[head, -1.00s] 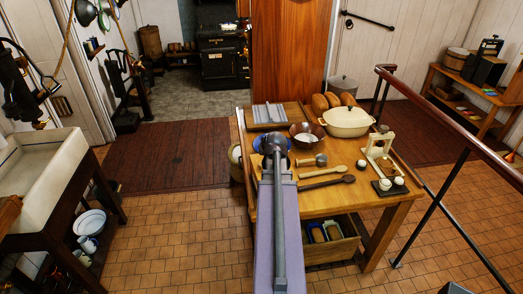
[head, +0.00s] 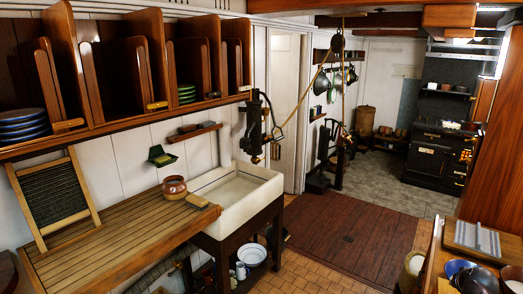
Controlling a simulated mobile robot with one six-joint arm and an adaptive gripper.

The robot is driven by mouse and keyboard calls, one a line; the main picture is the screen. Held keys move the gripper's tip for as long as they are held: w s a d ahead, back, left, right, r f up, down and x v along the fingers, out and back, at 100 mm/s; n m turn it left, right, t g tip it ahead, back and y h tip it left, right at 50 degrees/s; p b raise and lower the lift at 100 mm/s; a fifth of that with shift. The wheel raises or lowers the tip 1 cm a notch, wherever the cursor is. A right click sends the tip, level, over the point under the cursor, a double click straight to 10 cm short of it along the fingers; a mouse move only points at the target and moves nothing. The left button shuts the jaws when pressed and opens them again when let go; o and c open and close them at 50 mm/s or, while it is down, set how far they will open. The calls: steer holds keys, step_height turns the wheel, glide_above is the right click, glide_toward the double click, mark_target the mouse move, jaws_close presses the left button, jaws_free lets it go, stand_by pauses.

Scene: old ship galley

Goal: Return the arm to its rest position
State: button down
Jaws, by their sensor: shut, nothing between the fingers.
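My gripper is not in view now, and no part of my arm can be made out in the head view. The work table (head: 432,262) shows only as a corner at the bottom right. On it are a grey slatted rack (head: 474,238), a blue bowl (head: 458,267) and a dark bowl (head: 480,281). The rest of the table top is outside the picture.
A white sink (head: 262,192) joins a slatted wooden counter (head: 120,238) on the left, with a washboard (head: 55,198) and a brown pot (head: 174,187). Wall plate racks (head: 130,78) hang above. The red-brown floor mat (head: 345,240) is clear. A black stove (head: 437,155) stands behind.

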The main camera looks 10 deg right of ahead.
steer(key=w+a+f+n+g+y+b, duration=0.1)
steer(key=w+a+f, duration=0.15)
steer(key=a, duration=0.65)
steer(key=w+a+f+n+g+y+b, duration=0.15)
steer(key=w+a, duration=0.25)
steer(key=a, duration=0.4)
steer(key=w+a+f+n+y+b, duration=0.1)
steer(key=w+a+f+n+y, duration=0.15)
steer(key=a, duration=0.65)
steer(key=s+a+f+n+g+b, duration=0.1)
steer(key=s+a+f+g+b, duration=0.1)
steer(key=a, duration=1)
steer(key=s+a+f+n+g+b, duration=0.1)
steer(key=a+f, duration=0.3)
steer(key=a, duration=0.8)
steer(key=shift+s+n+g+b, duration=0.3)
steer(key=shift+s+g+b, duration=0.1)
steer(key=shift+s+g, duration=0.4)
steer(key=shift+w, duration=0.1)
